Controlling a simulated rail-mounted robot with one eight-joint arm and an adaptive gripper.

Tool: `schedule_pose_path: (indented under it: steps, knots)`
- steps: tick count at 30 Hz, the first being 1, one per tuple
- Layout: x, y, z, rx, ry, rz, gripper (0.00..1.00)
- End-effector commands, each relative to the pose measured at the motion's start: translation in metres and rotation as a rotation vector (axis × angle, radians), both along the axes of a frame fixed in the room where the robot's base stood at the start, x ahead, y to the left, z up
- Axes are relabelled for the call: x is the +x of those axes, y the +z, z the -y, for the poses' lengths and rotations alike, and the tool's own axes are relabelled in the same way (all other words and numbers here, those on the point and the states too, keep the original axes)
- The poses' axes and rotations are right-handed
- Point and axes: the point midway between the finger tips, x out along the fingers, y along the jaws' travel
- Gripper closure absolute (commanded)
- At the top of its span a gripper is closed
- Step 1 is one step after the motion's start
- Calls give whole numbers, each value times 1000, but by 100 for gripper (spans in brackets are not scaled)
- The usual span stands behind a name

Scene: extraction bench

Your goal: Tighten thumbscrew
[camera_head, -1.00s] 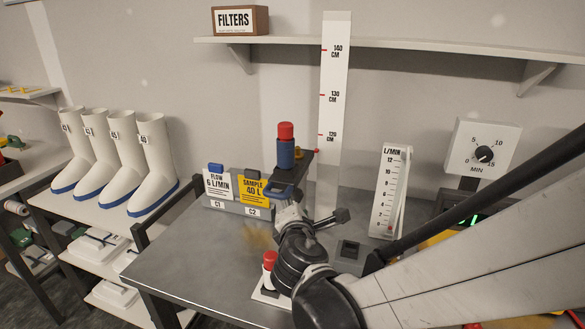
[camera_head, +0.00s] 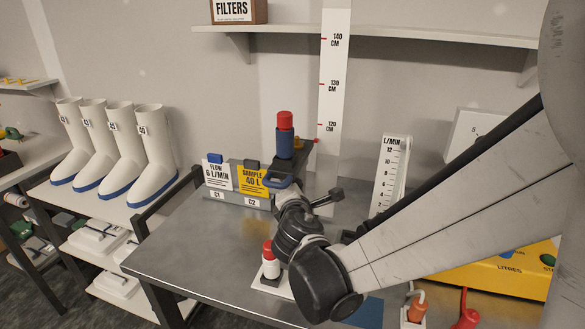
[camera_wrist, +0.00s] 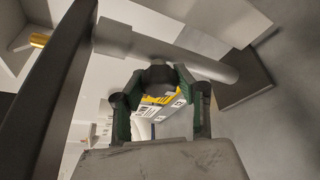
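In the wrist view, a dark round knob (camera_wrist: 158,75), which looks like the thumbscrew, sits between the tips of my gripper (camera_wrist: 160,92). The two green-padded fingers stand apart, one on each side of it. I cannot tell whether they press on it. A grey post (camera_wrist: 205,63) runs behind the knob to a dark block (camera_wrist: 246,82). In the head view, my wrist hides most of the gripper and the knob. A red-capped blue cylinder (camera_head: 285,140) stands upright just behind my wrist.
Flow and sample cards (camera_head: 218,175) stand left of my wrist. A red-topped white bottle (camera_head: 270,262) stands close in front. A height scale (camera_head: 334,100) and flow gauge (camera_head: 391,170) stand behind. The bench's left part (camera_head: 190,245) is clear. A shelf (camera_head: 400,45) is above.

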Motion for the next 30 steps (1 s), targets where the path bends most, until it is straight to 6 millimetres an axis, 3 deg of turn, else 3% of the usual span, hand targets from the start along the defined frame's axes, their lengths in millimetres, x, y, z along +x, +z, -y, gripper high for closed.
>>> schedule_pose_path:
  steps: [4, 14, 30]
  knots:
    - [0, 0, 0, 0, 0, 0, 98]
    - [0, -2, 0, 56, 0, 19, 98]
    - [0, -3, 0, 418, 1, 138, 98]
